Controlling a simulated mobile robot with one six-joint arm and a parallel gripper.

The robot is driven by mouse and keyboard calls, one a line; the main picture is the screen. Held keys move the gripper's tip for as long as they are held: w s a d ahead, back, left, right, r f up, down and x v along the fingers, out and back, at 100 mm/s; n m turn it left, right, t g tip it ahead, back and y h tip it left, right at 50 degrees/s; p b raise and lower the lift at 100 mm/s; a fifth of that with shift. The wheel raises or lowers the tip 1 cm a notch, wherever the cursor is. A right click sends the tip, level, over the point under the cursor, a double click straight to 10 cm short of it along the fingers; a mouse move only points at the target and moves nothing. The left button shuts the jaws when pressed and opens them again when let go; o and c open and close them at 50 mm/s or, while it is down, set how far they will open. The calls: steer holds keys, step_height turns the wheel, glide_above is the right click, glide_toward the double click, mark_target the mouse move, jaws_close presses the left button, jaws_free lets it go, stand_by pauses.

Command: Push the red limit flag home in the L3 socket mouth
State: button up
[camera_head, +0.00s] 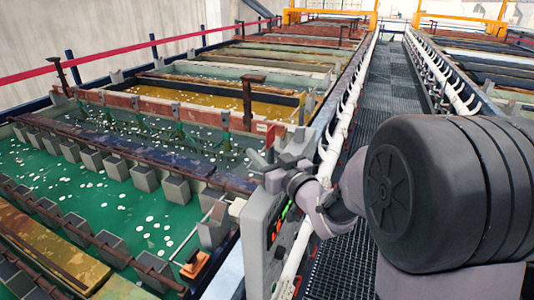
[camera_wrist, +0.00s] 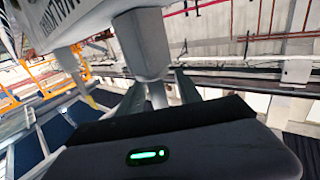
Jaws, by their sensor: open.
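My gripper (camera_head: 260,160) is at the end of my arm, above a grey control box (camera_head: 258,240) beside the walkway. It also shows in the wrist view (camera_wrist: 157,92), its fingers apart, with a grey block (camera_wrist: 142,45) beyond them. I see nothing held between the fingers. The box has small red, green and orange marks on its right face, partly behind my wrist. I cannot make out the red limit flag for certain, nor an L3 label or socket mouth.
Green-liquid tanks (camera_head: 110,215) with several grey blocks lie to the left. A white pipe (camera_head: 340,125) runs along the dark grated walkway (camera_head: 390,105). An orange item (camera_head: 195,264) sits near the box. A lettered grey panel (camera_wrist: 60,22) is close in the wrist view.

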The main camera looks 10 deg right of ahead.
steer(key=shift+s+r, duration=0.1)
steer(key=shift+s, duration=0.15)
steer(key=shift+c, duration=0.4)
steer(key=shift+w+d, duration=0.1)
steer(key=shift+w, duration=0.15)
jaws_close()
steer(key=shift+s, duration=0.1)
